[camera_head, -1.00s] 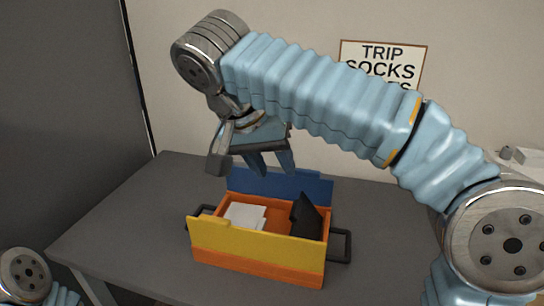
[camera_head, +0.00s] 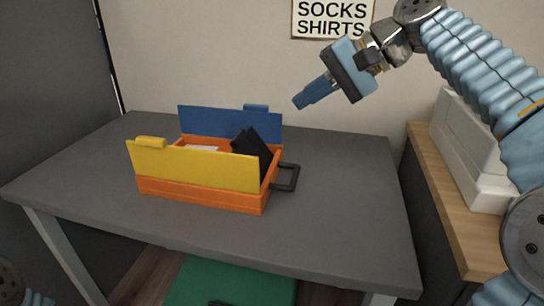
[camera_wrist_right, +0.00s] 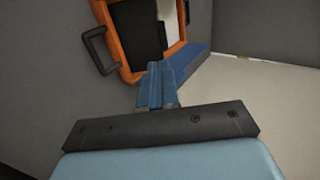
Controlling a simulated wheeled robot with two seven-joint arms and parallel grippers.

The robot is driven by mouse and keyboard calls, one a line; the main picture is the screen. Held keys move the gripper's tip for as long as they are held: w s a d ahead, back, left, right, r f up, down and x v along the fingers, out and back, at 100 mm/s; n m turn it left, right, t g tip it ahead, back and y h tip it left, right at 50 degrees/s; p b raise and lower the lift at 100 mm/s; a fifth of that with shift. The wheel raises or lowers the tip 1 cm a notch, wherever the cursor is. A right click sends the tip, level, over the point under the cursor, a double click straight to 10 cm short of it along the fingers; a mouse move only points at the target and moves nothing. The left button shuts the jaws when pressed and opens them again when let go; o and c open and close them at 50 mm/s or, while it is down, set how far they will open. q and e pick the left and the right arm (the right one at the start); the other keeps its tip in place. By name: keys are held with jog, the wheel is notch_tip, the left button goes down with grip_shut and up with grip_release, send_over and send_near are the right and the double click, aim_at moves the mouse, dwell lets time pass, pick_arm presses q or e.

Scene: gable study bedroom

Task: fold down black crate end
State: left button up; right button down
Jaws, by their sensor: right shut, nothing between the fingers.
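The orange crate (camera_head: 205,192) stands on the grey table. Its yellow long side (camera_head: 195,168) faces me and its blue long side (camera_head: 228,127) stands up at the back. The black end (camera_head: 252,146) is at the crate's right end; it is tilted, leaning inward over the interior. It also shows as a dark panel in the right wrist view (camera_wrist_right: 140,28). My right gripper (camera_head: 300,103) is shut and empty, in the air to the right of and above the crate, fingers pointing left and down. The crate's left end is hidden behind the yellow side. My left gripper is out of view.
Something white (camera_head: 203,149) lies inside the crate. A black handle (camera_head: 287,177) sticks out at its right end. The grey table (camera_head: 335,215) is clear right of the crate. A wooden surface with a white object (camera_head: 470,150) stands at the right. Something green (camera_head: 225,283) is below.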

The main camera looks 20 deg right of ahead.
aim_at(239, 135)
jog(key=b+x, duration=0.1)
jog(key=x, duration=0.7)
jog(key=b+x, duration=0.1)
jog(key=x, duration=0.4)
jog(key=shift+w+a+r+b, duration=0.15)
jog(key=shift+w+r+b, duration=0.1)
jog(key=shift+w+b, duration=0.1)
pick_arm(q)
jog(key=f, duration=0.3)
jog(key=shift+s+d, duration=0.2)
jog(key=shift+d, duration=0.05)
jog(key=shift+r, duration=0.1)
pick_arm(e)
jog(key=shift+r, duration=0.1)
